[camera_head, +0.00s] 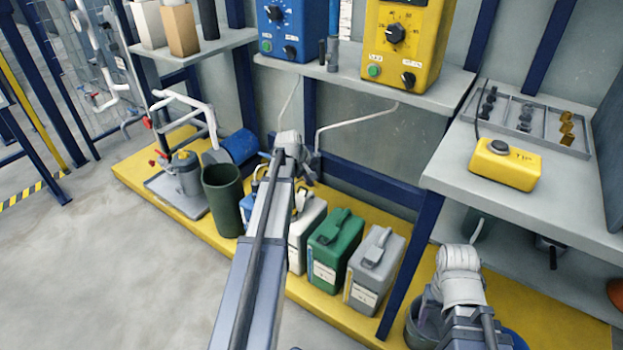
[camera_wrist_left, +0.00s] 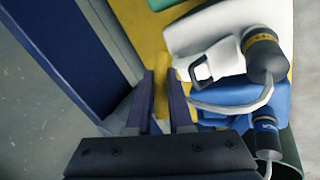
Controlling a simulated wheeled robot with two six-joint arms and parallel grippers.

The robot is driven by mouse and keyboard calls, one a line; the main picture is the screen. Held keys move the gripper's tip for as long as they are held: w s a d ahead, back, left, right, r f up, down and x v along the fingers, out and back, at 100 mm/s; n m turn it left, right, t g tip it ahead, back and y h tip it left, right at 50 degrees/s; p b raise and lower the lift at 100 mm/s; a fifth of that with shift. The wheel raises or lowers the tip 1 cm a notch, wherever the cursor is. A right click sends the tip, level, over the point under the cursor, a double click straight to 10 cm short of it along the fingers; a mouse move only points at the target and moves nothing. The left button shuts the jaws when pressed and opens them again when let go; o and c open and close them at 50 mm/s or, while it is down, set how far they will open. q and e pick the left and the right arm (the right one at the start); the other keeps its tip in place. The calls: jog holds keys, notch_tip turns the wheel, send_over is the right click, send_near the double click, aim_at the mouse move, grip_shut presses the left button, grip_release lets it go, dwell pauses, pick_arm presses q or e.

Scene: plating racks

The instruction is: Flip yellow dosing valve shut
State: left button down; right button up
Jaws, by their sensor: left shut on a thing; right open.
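My left gripper (camera_wrist_left: 162,100) points down at the row of jugs, its two dark fingers close together. A white jug (camera_wrist_left: 215,45) with a grey dosing head with a yellow band (camera_wrist_left: 262,45) stands beside the fingers. Its curved grey spout reaches near the right finger. In the head view my left arm covers this gripper and part of the white jug (camera_head: 306,225).
A blue jug (camera_wrist_left: 235,100) with a blue-banded head stands beside the white one. Green (camera_head: 337,240) and grey (camera_head: 375,270) jugs stand right on the yellow platform (camera_head: 325,300). A dark green bin (camera_head: 222,200) is left. Blue posts and the shelf (camera_head: 535,190) border the right side.

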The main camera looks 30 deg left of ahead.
pick_arm(q)
jog(key=shift+w+h, duration=0.1)
jog(key=shift+h, duration=0.8)
jog(key=shift+d+r+n+h+b, duration=0.2)
jog(key=shift+n+h+b, duration=0.25)
jog(key=shift+h, duration=0.35)
jog(key=h+b, duration=0.1)
jog(key=h, duration=0.1)
jog(key=shift+r+n+h+b, duration=0.25)
jog(key=shift+n+h+b, duration=0.05)
jog(key=shift+n+b, duration=0.1)
jog(key=shift+d+r+h+b, duration=0.1)
jog(key=shift+r+h+b, duration=0.15)
jog(key=shift+h+b, duration=0.3)
jog(key=shift+r, duration=0.1)
jog(key=c, duration=1.1)
grip_release()
